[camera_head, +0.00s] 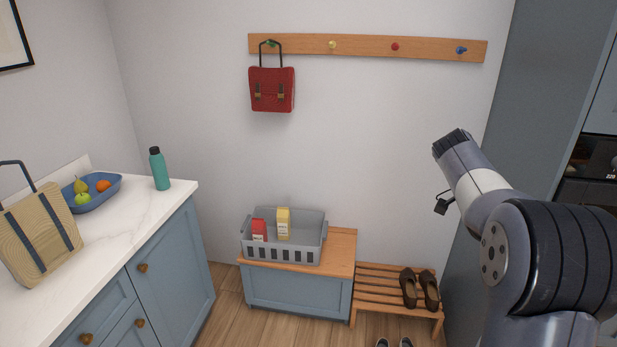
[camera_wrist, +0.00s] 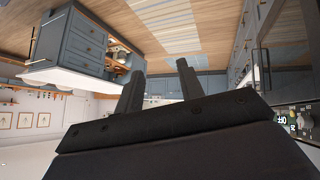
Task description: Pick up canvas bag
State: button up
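The canvas bag (camera_head: 42,232) is tan with dark blue stripes and a dark blue handle. It stands on the white countertop (camera_head: 128,222) at the left of the head view, and its left side is cut off by the picture edge. My gripper (camera_head: 452,141) is raised at the right of the head view, far from the bag. In the wrist view my gripper's two fingers (camera_wrist: 160,84) are apart with nothing between them. I cannot make out the bag in the wrist view.
A blue bowl of fruit (camera_head: 105,194) stands beside the bag, and a green bottle (camera_head: 160,170) farther back. A red satchel (camera_head: 271,90) hangs from the peg rail (camera_head: 365,47). A grey basket (camera_head: 300,254) sits on the bench. A shoe rack (camera_head: 385,284) holds dark shoes.

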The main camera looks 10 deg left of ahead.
aim_at(40, 233)
jog(key=i+j+u, duration=0.2)
jog(key=j+u, duration=0.3)
jog(key=i+j+u, duration=0.2)
jog(key=u, duration=0.3)
jog(key=i+j+u, duration=0.15)
jog(key=i+u, duration=0.3)
jog(key=i+j+u, duration=0.1)
jog(key=u, duration=0.4)
jog(key=i+l+u, duration=0.1)
jog(key=i+u, duration=0.4)
jog(key=i+l+u, duration=0.15)
jog(key=u, duration=0.35)
jog(key=i+l+u, duration=0.45)
jog(key=k+j, duration=0.1)
